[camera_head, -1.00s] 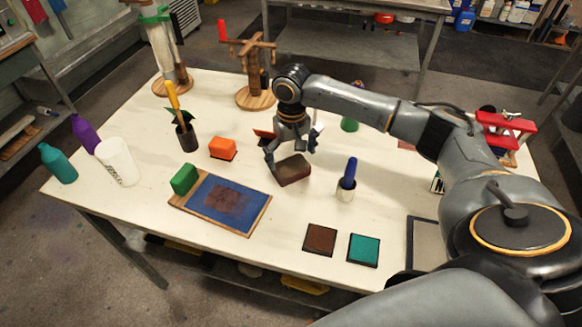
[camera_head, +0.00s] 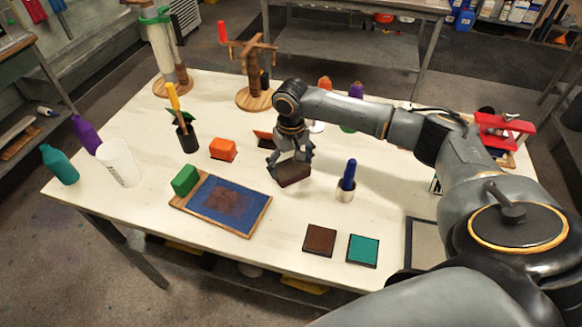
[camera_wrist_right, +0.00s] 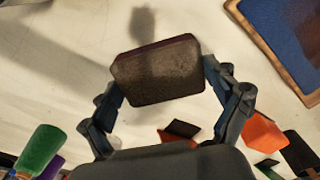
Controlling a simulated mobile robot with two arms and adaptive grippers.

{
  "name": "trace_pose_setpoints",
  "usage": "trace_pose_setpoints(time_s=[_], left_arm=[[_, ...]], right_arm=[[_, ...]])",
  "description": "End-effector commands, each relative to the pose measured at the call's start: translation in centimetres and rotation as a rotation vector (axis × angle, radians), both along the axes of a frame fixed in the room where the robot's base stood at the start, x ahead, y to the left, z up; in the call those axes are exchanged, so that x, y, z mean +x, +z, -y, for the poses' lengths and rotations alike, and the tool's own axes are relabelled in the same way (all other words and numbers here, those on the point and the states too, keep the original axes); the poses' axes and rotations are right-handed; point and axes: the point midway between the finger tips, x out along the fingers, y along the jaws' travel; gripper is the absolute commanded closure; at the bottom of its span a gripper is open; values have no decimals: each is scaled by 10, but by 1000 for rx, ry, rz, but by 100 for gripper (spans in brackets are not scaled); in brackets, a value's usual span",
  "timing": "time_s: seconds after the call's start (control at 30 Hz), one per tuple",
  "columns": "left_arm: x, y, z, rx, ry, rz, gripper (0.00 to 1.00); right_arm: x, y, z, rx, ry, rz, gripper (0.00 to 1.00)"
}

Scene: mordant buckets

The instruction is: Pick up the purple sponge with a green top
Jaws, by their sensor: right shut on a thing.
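My right gripper (camera_head: 290,165) is shut on a dark brown block (camera_head: 294,176). In the right wrist view the block (camera_wrist_right: 158,72) has a maroon edge, and a finger presses on each side. Whether it clears the table is hard to tell. A purple and green thing stands behind my right forearm: its purple part (camera_head: 356,90) shows above the arm and its green part (camera_head: 348,129) below, with the middle hidden. In the right wrist view a green thing (camera_wrist_right: 38,150) with purple beside it shows at lower left. My left gripper is not in view.
Brown (camera_head: 320,239) and teal (camera_head: 363,250) pads lie in front. Clear tabletop lies between them.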

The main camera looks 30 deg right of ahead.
Motion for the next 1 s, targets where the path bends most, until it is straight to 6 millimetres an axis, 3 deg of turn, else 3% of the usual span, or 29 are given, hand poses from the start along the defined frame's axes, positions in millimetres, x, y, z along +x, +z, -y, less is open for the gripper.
trace_pose_setpoints(time_s=[0.17, 0.33, 0.6, 0.8, 1.0], left_arm=[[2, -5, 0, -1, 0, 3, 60], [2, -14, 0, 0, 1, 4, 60], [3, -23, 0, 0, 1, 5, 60], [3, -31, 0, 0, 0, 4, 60], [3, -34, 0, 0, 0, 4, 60]], right_arm=[[1, 9, 0, 1, 0, 3, 25], [-1, 32, 0, 2, 1, 3, 25], [-50, 91, -11, -1, 3, 6, 25], [-93, 109, -22, -2, 3, 2, 25], [-122, 123, -29, -1, 2, 2, 25]])
